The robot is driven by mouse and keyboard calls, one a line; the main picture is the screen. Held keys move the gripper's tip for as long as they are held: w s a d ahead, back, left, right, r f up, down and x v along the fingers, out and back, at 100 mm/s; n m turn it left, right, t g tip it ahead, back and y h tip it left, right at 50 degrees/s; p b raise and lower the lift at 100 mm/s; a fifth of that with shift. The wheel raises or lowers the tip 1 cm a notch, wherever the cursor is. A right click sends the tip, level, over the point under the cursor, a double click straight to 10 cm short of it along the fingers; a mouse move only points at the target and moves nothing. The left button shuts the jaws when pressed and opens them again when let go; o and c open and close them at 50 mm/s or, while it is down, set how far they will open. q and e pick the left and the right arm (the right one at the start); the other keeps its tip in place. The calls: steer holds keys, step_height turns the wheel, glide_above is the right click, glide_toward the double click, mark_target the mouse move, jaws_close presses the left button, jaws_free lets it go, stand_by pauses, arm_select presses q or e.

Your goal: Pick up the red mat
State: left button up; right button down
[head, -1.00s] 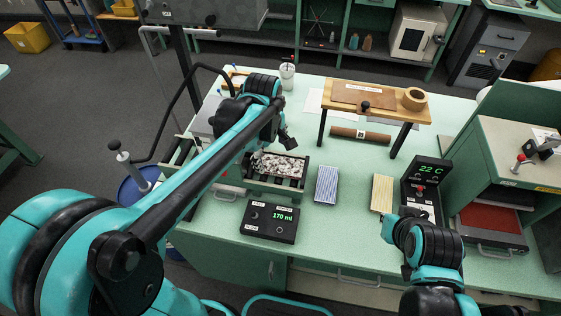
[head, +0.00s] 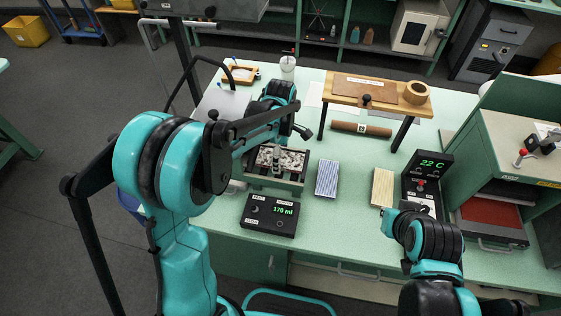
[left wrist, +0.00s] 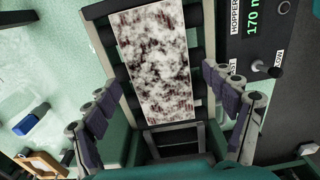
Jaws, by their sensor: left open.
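A flat red surface (head: 490,215) lies in the open drawer of the cabinet at the right in the head view; I cannot tell whether it is the red mat or a lining. A strip mottled white and dark reddish brown (left wrist: 152,62) lies in a green-framed tray (head: 262,182) at the bench's middle. My left gripper (head: 290,146) is open above this tray.
A hopper box (head: 270,215) reading 170 ml stands in front of the tray. A blue-white pad (head: 327,178) and a tan pad (head: 382,188) lie to its right. A 22 C box (head: 428,178) stands beside the cabinet. A wooden stand (head: 350,88) and a brown roll (head: 345,127) are behind.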

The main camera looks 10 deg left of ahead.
arm_select(q)
steer(key=shift+f, duration=0.1)
steer(key=c, duration=1.3)
steer(key=shift+c, duration=0.2)
